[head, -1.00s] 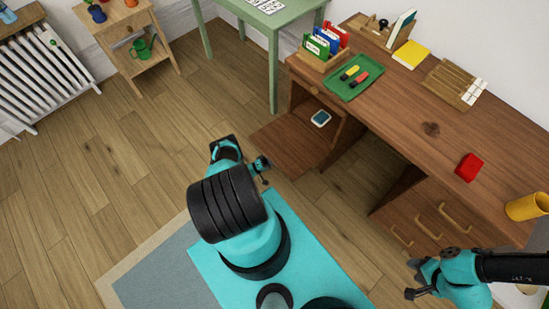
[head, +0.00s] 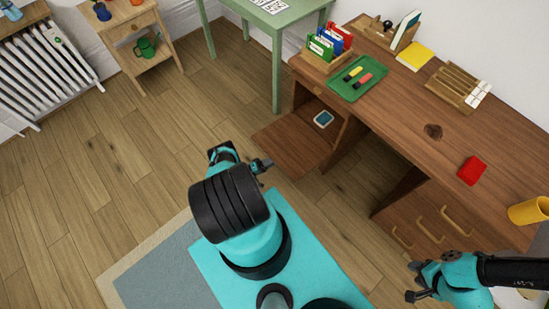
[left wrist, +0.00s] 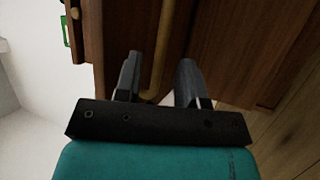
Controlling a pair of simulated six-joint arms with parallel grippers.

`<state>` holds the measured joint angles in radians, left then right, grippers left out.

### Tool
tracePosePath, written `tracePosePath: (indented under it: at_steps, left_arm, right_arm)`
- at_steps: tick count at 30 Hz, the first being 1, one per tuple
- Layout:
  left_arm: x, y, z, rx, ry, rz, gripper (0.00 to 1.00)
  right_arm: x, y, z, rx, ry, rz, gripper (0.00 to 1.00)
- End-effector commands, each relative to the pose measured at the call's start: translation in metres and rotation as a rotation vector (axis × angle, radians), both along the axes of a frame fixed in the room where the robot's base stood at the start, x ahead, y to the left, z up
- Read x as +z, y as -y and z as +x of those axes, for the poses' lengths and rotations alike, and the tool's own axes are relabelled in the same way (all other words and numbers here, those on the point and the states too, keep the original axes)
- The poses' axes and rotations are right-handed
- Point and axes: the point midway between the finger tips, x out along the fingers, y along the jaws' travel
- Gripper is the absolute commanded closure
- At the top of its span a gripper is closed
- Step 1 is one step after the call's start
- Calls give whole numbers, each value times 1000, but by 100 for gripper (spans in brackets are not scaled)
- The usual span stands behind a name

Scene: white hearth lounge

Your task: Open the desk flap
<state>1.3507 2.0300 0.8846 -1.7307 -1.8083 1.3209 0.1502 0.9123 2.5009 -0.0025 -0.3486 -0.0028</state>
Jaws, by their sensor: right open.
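The wooden desk (head: 405,125) stands at the right in the head view. Its flap (head: 292,147) is folded down and out at the desk's left end, leaving the compartment behind it open. My left gripper (head: 242,160) is just in front of the flap's outer edge. In the left wrist view its two fingers (left wrist: 159,82) are spread apart, with a long tan handle (left wrist: 161,45) on a brown wooden face showing between them. I cannot tell whether they touch it. My right gripper (head: 413,281) is open and empty, low in front of the drawers (head: 425,222).
A small device (head: 323,119) lies inside the open compartment. On the desktop are a green tray (head: 356,86), a red block (head: 471,170) and a yellow cup (head: 529,210). A green table (head: 272,20) stands behind. The wooden floor (head: 120,150) at left is clear.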

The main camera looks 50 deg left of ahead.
Motion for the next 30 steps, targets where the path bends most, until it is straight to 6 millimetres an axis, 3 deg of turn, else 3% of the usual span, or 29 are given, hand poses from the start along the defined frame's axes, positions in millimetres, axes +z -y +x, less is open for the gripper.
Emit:
tracePosePath:
  at_steps: [18,24,30]
  left_arm:
    - [-4,-39,-109,2,-1,0,64]
    - [-4,-44,-124,1,0,1,64]
    - [-4,-44,-125,0,0,0,64]
  right_arm:
    - [0,0,0,0,0,0,57]
    - [0,0,0,0,0,0,57]
    - [0,0,0,0,0,0,57]
